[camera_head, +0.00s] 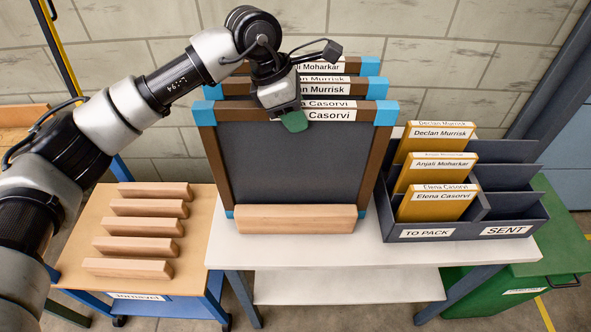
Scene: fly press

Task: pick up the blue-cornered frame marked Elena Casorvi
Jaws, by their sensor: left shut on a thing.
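The front frame (296,165) has a brown wooden border, blue corners and a dark grey panel. It stands upright on the white table (390,255). Its label (331,115) reads "Casorvi"; the first name is hidden behind my gripper. My left gripper (291,118) comes down from above and is shut on the top bar of this frame, left of the readable label. A green pad shows at its tip, against the panel. The frame's bottom edge is hidden behind a wooden block (295,219). My right gripper is not in view.
Frames marked Murrisk (323,91) and Moharkar (325,67) stand close behind. Right is a grey rack (430,236), labelled "TO PACK" and "SENT", with yellow packets (438,204). Left, a low wooden cart (200,235) carries several wooden bars (135,246). A block wall stands behind.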

